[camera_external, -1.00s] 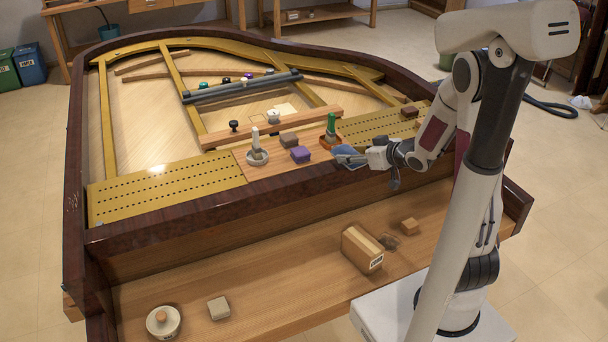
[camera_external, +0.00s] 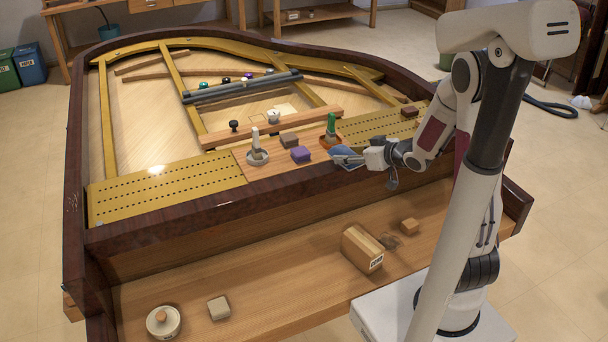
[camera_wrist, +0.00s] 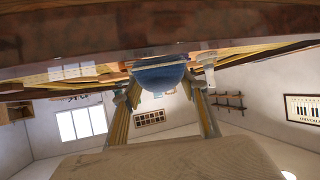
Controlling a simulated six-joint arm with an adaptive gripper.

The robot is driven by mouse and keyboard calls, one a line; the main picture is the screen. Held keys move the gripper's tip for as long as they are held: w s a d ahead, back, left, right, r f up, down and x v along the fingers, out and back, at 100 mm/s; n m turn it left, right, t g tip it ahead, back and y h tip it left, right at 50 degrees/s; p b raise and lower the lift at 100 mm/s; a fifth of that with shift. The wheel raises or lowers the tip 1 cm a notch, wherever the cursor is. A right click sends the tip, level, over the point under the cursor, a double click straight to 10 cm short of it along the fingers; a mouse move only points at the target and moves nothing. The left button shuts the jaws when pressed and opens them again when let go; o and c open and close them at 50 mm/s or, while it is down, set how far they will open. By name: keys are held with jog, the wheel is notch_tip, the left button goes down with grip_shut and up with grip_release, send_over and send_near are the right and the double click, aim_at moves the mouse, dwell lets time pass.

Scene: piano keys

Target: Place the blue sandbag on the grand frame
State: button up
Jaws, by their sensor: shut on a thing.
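The blue sandbag (camera_external: 347,153) is in my gripper (camera_external: 350,158), near the front right part of the grand frame (camera_external: 175,179). The gripper is shut on it. In the wrist view the sandbag (camera_wrist: 160,77) sits between the two fingers of my gripper (camera_wrist: 158,90), with the dark wooden rim filling the top of the view. In the external view the sandbag is just behind the front rim, beside the tray with the green-topped item. I cannot tell whether the sandbag touches the surface below it.
A wooden box (camera_external: 362,249) and small blocks lie on the front ledge. The perforated gold plate at left is clear.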

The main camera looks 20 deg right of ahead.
jog(key=shift+w+d+r+m+g+h, duration=0.25)
jog(key=shift+w+d+r+m+h, duration=2.1)
jog(key=shift+w+d, duration=2.6)
jog(key=shift+w+d+r+m+g+h, duration=0.25)
jog(key=shift+w+d+r+m+h, duration=2.1)
jog(key=shift+w+d, duration=2.55)
jog(key=d+f+m+g+h, duration=0.4)
jog(key=d+f+m, duration=0.2)
jog(key=d+f, duration=0.1)
jog(key=shift+w+f+g+h, duration=0.2)
jog(key=shift+g+h, duration=0.1)
jog(key=shift+h, duration=0.1)
jog(key=shift+f, duration=0.15)
jog(key=shift+f, duration=3.25)
